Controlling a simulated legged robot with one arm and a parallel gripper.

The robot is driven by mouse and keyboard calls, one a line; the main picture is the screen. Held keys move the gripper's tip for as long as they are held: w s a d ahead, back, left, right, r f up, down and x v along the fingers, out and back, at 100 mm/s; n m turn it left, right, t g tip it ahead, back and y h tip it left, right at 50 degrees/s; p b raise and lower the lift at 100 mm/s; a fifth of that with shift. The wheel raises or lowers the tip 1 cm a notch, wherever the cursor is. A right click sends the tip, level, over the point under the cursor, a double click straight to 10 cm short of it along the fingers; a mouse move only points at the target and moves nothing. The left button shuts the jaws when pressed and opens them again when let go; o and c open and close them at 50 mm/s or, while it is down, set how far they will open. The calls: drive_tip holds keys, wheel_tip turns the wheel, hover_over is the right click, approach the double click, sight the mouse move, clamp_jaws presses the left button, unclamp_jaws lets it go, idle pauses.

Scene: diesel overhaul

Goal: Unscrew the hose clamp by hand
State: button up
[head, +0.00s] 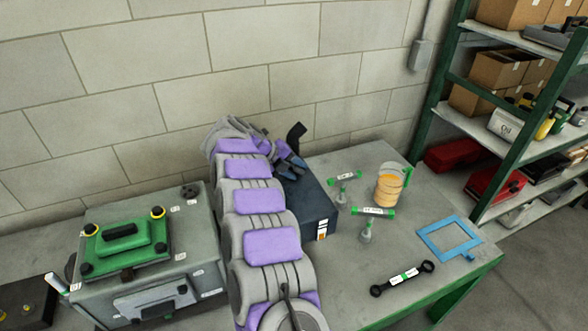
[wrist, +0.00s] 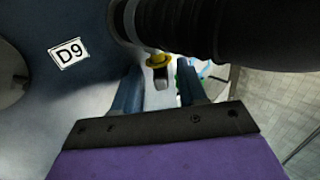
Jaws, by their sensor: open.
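In the wrist view a black ribbed hose (wrist: 220,28) crosses the top right. At its left end is a light metal band, which looks like the hose clamp (wrist: 130,20). A yellow-collared screw or knob (wrist: 159,60) with a grey tip hangs just below it. My gripper (wrist: 160,82) is open, with one blue finger on each side of the knob's lower tip. I cannot tell whether either finger touches it. In the head view my gripper (head: 291,167) is at the dark blue box (head: 318,205), partly hidden by my arm. The clamp cannot be made out there.
A blue-grey surface labelled D9 (wrist: 68,53) stands left of the fingers. On the bench are a grey case with a green lid (head: 125,245), a jar of orange discs (head: 390,185), green-handled tools (head: 372,211), a black wrench (head: 402,276) and a blue frame (head: 449,239).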

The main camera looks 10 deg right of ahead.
clamp_jaws()
drive_tip(key=shift+f, duration=0.1)
drive_tip(key=h+b, duration=0.1)
drive_tip(key=f+h+b, duration=0.1)
drive_tip(key=shift+s+a+t+h+b, duration=0.1)
drive_tip(key=shift+a+t+h+b, duration=0.1)
drive_tip(key=shift+t+h+b, duration=0.15)
drive_tip(key=shift+h+b, duration=0.65)
drive_tip(key=shift+h, duration=0.1)
drive_tip(key=shift+r, duration=0.15)
